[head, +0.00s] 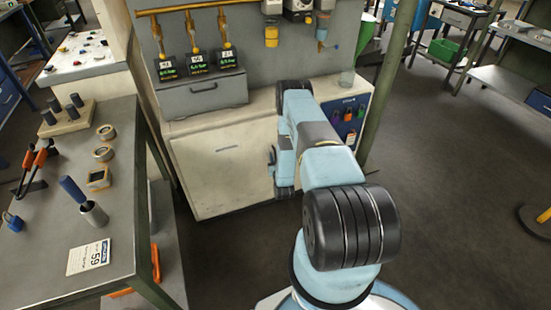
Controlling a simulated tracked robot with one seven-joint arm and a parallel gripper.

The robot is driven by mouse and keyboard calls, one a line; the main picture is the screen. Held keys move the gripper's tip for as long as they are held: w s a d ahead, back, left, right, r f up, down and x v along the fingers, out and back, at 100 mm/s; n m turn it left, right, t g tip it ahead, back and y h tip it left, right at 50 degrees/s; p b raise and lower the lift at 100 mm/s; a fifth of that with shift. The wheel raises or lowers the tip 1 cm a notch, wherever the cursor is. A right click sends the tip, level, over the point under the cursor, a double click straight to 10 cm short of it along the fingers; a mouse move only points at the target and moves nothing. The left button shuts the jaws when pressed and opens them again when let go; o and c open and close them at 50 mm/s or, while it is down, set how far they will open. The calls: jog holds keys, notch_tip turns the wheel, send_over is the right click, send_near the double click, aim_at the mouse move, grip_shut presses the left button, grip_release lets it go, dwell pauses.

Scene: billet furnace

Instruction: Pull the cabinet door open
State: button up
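The cabinet door (220,178) is a cream-white panel low on the front of the cabinet, in the middle of the head view. It looks closed. A thin grey mark or slot shows near its upper middle. My blue and black arm reaches forward over the floor, and its far end bends down in front of the door's right edge. My gripper (271,157) shows there as a small dark shape pointing left. I cannot tell whether its fingers are apart or touch the door. The arm hides the door's right edge and any handle there.
A grey workbench (112,230) with tools stands close on the left. Above the door are a grey drawer box (203,97) and a pipe with several valves. A green post (385,85) stands right of the cabinet. The dark floor (450,180) at right is mostly clear.

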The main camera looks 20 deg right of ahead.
jog(key=shift+c, duration=0.5)
grip_shut()
